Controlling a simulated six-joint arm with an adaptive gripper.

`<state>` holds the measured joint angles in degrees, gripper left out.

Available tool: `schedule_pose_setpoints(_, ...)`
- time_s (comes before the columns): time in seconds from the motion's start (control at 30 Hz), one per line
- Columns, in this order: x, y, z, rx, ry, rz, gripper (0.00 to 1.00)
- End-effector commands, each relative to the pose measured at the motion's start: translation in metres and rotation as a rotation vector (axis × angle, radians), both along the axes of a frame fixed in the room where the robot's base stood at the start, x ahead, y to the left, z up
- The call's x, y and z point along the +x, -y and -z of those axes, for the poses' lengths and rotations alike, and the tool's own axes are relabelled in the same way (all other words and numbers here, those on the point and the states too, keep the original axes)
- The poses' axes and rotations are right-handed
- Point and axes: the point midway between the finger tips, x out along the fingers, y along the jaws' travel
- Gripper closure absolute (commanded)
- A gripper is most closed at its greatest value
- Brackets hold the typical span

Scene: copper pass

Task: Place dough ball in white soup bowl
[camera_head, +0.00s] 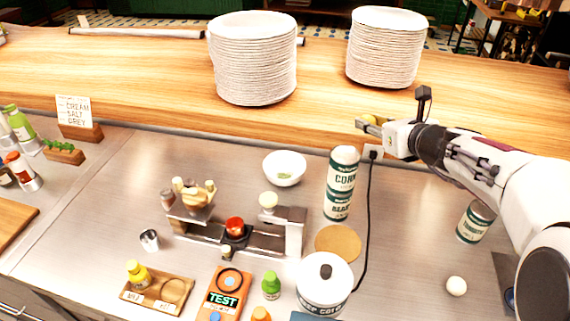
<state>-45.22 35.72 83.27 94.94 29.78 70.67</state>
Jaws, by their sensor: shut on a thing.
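My gripper (369,125) is at the upper right, above the back edge of the steel counter. It is shut on a small yellowish thing (367,119), mostly hidden by the fingers. A pale round ball (456,286) lies on the counter at the lower right. Another cream ball (268,200) sits at the balance device. I cannot tell which of these is the dough ball.
Tall cans (341,184) stand right of the bowl, beside a black cable. A balance device (234,240) with a red part is in front of the bowl. A white pot (324,284) and round board (338,243) are nearer. Plate stacks (252,60) stand on the wooden ledge.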

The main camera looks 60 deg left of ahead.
Motion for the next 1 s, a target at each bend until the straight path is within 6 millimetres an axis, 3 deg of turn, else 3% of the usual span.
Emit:
schedule_pose_setpoints(0.1, 0.0, 0.0, -0.016, 0.002, 0.003, 0.001, 0.94)
schedule_pose_setpoints(0.33, -0.024, -0.034, -0.01, -0.016, -0.004, -0.009, 0.94)
schedule_pose_setpoints(0.7, -0.089, -0.109, -0.007, -0.029, -0.004, -0.021, 0.94)
schedule_pose_setpoints(1.0, -0.132, -0.15, -0.011, -0.013, 0.0, -0.02, 0.94)
